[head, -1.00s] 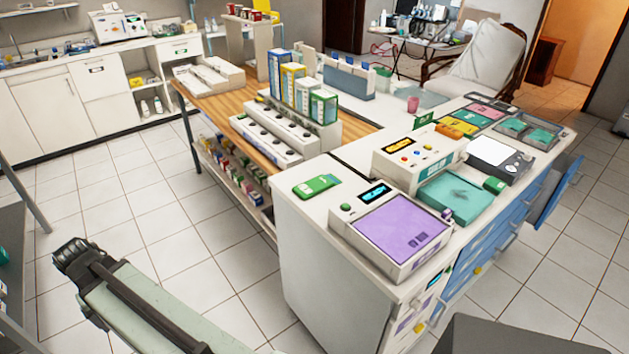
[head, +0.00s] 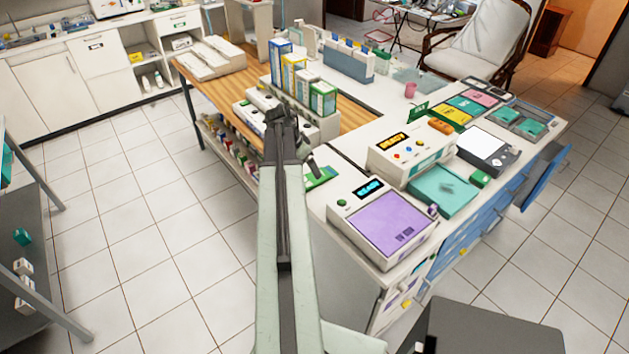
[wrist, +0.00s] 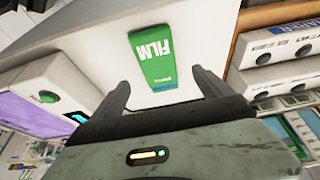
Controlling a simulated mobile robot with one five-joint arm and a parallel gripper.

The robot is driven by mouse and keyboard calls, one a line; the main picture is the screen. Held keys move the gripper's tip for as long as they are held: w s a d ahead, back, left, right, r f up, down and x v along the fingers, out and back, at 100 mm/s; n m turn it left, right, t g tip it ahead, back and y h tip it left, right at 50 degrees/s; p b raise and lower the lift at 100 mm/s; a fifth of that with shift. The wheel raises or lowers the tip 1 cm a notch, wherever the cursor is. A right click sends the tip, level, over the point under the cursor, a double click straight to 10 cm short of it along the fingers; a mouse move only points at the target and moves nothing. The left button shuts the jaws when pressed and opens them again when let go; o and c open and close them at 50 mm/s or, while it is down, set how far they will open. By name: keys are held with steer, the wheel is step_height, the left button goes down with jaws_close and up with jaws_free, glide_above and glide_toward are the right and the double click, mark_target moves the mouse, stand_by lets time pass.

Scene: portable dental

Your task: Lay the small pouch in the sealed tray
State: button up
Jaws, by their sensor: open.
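A flat green and white packet marked FILM (wrist: 153,58) lies on the white counter top in the wrist view. In the head view the green packet (head: 321,179) is partly hidden by my arm. I cannot tell for sure that it is the small pouch. My gripper (wrist: 160,82) is open and empty, its two dark fingers apart, with the packet ahead between them and not held. A teal tray (head: 460,180) with a small grey mark on it sits at the counter's right side. Two smaller trays with teal contents (head: 536,126) stand farther back; which tray is the sealed one is unclear.
A device with a purple top (head: 385,225) stands right of the packet. A cream READY box (head: 395,160) is behind it. Upright boxes (head: 322,100) and a white rack stand at the left on the wooden bench (head: 222,98). An open blue drawer (head: 545,180) juts out at right.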

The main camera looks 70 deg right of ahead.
mark_target(312, 178)
steer(key=b+x, duration=0.1)
steer(key=x, duration=0.1)
steer(key=b+x, duration=0.4)
steer(key=shift+a+f, duration=0.25)
steer(key=shift+f, duration=0.15)
steer(key=shift+r, duration=0.2)
steer(key=c, duration=1.7)
